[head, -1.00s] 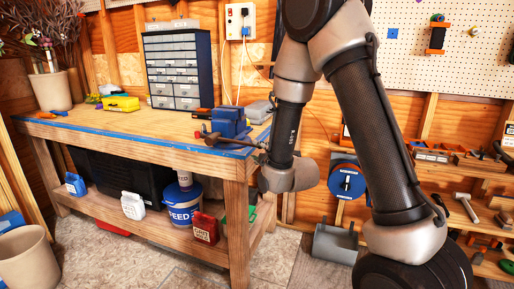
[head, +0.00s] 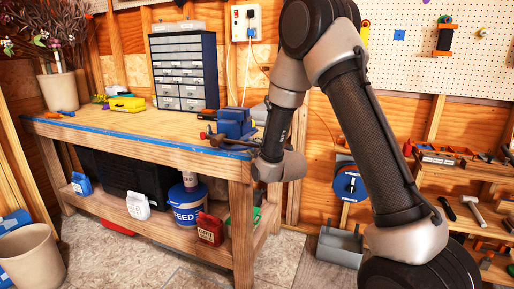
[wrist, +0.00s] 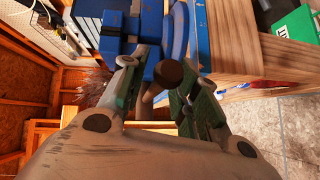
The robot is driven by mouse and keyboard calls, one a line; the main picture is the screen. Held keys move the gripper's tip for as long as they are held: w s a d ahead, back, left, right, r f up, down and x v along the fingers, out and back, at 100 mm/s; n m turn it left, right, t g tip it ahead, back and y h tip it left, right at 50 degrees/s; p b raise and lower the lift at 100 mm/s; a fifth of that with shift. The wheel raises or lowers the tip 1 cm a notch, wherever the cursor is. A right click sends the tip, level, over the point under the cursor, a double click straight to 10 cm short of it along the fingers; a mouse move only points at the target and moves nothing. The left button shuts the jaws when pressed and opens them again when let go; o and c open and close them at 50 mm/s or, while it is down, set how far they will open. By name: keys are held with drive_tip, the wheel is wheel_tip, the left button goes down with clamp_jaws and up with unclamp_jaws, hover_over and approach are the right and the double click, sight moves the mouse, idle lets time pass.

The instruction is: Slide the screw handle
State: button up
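The blue vise (head: 236,124) is mounted on the front right corner of the workbench (head: 130,121). Its dark screw handle (head: 218,140) sticks out at the front in the head view. In the wrist view the vise (wrist: 150,28) is at the top, and the brown round end of the screw handle (wrist: 168,72) shows between the fingers. My gripper (wrist: 165,84) is open, with a finger on each side of the handle. I cannot tell if either finger touches it. In the head view my wrist hides most of the gripper at the bench corner.
A drawer cabinet (head: 184,70) and a yellow case (head: 127,104) stand on the bench. A lower shelf holds a feed bucket (head: 187,205) and a red jug (head: 210,229). A grey bin (head: 340,246) stands on the floor right of the bench.

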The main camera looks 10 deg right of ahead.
sight(240, 144)
clamp_jaws()
drive_tip(key=w+a, duration=0.1)
drive_tip(key=a, duration=0.1)
drive_tip(key=w+a, duration=0.3)
drive_tip(key=shift+w+a+r, duration=0.1)
drive_tip(key=shift+a, duration=0.25)
drive_tip(key=shift+o, duration=1.4)
unclamp_jaws()
